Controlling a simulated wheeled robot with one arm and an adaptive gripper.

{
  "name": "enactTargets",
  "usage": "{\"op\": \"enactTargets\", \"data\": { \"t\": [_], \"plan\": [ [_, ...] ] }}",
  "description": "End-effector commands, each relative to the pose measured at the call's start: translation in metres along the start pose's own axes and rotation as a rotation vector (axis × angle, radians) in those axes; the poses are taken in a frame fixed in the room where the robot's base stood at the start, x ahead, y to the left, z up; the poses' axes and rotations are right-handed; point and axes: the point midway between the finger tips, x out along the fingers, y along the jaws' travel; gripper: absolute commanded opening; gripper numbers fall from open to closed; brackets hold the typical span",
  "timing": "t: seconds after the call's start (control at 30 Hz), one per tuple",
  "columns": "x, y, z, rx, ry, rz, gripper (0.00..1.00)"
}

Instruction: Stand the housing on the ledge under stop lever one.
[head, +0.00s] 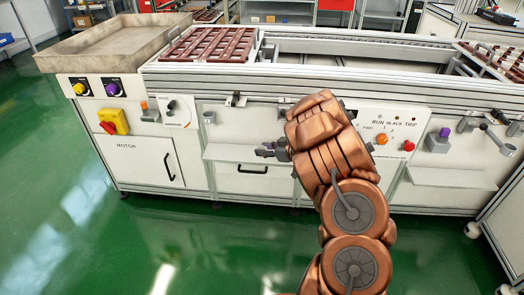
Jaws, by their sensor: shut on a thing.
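My gripper (266,152), dark grey and small in the head view, is in front of the machine's left white ledge (226,153), near its right end. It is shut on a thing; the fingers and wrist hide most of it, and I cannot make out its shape. No other housing stands out in view. The visible part of the left ledge is bare. Dark fittings (236,99) sit on the frame above this ledge, and a grey lever-like part (497,139) sticks out at the far right.
A second white ledge (450,178) is on the right. A black handle (171,166) marks the motor door. A yellow-red switch (113,121), a purple button (445,132) and a red button (408,146) project from the front. A beige tray (107,42) stands upper left. The green floor (150,245) in front is clear.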

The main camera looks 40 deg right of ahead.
Motion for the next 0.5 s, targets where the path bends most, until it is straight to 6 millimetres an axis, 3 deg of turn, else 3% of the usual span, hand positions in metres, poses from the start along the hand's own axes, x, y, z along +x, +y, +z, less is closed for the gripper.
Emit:
{"op": "enactTargets", "data": {
  "t": [0.3, 0.5],
  "plan": [
    [0.03, 0.029, -0.006, 0.0, 0.001, -0.001, 0.12],
    [0.038, 0.039, -0.009, 0.001, -0.002, 0.001, 0.12]
  ]
}}
